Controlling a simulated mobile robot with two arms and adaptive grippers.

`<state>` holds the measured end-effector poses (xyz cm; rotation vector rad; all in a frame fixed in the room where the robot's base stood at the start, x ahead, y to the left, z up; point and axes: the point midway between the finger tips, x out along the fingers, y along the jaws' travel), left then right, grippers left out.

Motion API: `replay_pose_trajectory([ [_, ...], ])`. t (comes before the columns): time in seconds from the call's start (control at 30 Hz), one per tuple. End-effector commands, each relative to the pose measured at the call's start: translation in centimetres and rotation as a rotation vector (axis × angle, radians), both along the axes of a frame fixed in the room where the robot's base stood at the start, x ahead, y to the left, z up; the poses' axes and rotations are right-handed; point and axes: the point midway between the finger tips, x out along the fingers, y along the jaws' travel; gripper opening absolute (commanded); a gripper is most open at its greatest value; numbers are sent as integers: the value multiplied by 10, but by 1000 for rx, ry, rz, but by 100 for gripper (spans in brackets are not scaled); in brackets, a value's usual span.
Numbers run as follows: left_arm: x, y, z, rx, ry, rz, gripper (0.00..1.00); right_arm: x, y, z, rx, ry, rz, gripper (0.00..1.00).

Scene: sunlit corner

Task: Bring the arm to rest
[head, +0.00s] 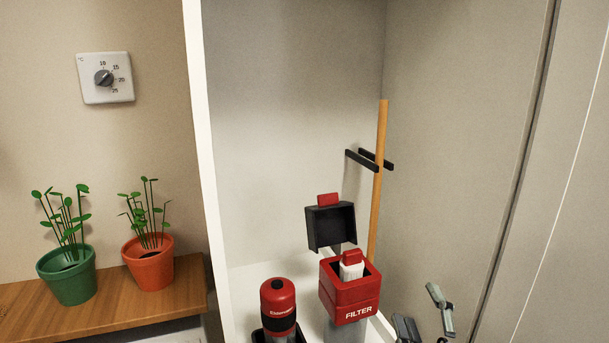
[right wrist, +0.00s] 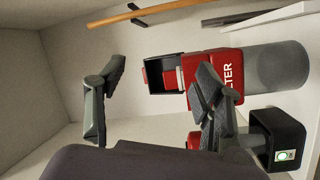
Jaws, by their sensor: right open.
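My right gripper (head: 424,314) is at the lower right edge of the head view, with its fingers spread and nothing between them. In the right wrist view its two grey fingers (right wrist: 158,80) stand wide apart, one at the left and one in front of the red housing. My left gripper is not in view.
A red FILTER housing (head: 348,300) holds a white, red-topped insert (head: 352,265); its black lid (head: 330,226) stands open. A red canister (head: 278,297) stands left of it. A wooden pole (head: 380,170) sits in a black wall bracket (head: 362,160). Potted plants (head: 148,262) stand on a shelf.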

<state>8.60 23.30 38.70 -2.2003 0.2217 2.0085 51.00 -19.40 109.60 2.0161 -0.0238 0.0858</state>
Motion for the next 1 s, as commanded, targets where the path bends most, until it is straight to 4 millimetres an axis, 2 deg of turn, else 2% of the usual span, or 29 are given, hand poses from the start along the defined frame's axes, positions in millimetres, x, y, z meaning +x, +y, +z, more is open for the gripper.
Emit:
replay_pose_trajectory([
  [0.03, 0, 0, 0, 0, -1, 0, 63, -9, -8, -39, 103, 134, -32, 62],
  [0.1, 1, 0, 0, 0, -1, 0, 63, -27, -17, -89, 243, 315, -87, 62],
  [0.2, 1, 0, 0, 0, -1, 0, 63, -64, -23, -153, 425, 556, -180, 62],
  [0.3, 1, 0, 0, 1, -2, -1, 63, -107, -24, -203, 569, 762, -278, 62],
  [0.4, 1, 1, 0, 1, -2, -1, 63, -149, -22, -238, 677, 931, -371, 62],
  [0.5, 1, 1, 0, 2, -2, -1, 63, -189, -18, -263, 763, 1073, -459, 62],
  [0.63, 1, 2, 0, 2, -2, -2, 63, -241, -12, -285, 850, 1244, -577, 62],
  [0.67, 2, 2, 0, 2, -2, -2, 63, -245, -11, -292, 859, 1263, -593, 62],
  [0.7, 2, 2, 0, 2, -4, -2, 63, -238, -11, -306, 852, 1260, -589, 62],
  [0.87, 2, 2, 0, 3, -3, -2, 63, -228, -9, -356, 842, 1277, -595, 62],
  [1.0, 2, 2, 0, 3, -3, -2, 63, -225, -8, -410, 833, 1297, -603, 62],
])
